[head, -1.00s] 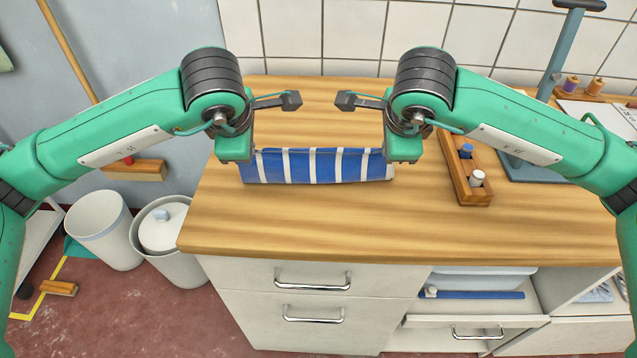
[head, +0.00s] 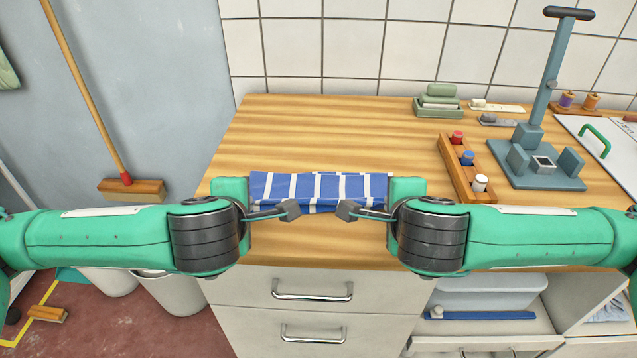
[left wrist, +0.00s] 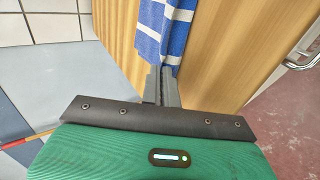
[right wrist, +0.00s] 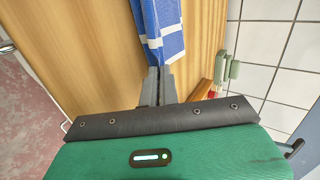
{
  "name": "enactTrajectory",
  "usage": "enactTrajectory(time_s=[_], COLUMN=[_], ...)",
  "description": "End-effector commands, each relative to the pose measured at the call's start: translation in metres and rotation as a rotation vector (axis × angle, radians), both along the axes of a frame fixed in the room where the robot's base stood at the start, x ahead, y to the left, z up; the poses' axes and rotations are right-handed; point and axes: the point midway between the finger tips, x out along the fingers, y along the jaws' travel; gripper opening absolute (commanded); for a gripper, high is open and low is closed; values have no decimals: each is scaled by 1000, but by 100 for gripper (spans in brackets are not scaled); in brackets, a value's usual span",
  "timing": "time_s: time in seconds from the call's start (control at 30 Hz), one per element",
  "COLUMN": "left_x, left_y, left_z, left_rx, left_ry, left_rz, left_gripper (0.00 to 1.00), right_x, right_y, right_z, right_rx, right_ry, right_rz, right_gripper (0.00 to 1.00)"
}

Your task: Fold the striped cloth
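The blue and white striped cloth (head: 320,188) is drawn out in a narrow, layered strip near the front edge of the wooden worktop in the head view. My left gripper (left wrist: 163,75) is shut on its left end, and my right gripper (right wrist: 157,75) is shut on its right end. The cloth runs out from between the fingers in the left wrist view (left wrist: 165,35) and in the right wrist view (right wrist: 160,30). Whether the cloth's underside touches the wood I cannot tell.
The worktop (head: 330,130) is clear behind the cloth. To its right are a wooden rack (head: 466,165) with small bottles and a blue-grey stand (head: 540,165). Drawers (head: 312,292) lie below the front edge.

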Motion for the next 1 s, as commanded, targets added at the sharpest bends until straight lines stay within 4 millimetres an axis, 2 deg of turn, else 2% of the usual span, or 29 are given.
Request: enactTrajectory(time_s=[0.17, 0.2, 0.37, 0.7, 1.0], left_x=[0, 0, 0, 0, -14], left_y=[0, 0, 0, 0, -1], left_z=[0, 0, 0, 2, 43], left_rx=[0, 0, 0, 0, -2], left_ry=[1, 1, 1, 1, -3], left_rz=[0, 0, 0, 0, -2], left_gripper=[0, 10, 40, 40, 40], right_x=[0, 0, 0, 0, -14], right_y=[0, 0, 0, 0, 1], right_z=[0, 0, 0, 2, 43], right_rx=[0, 0, 0, 1, 2], right_ry=[1, 1, 1, 1, -1], right_rz=[0, 0, 0, 1, 4], right_gripper=[0, 10, 40, 40, 40])
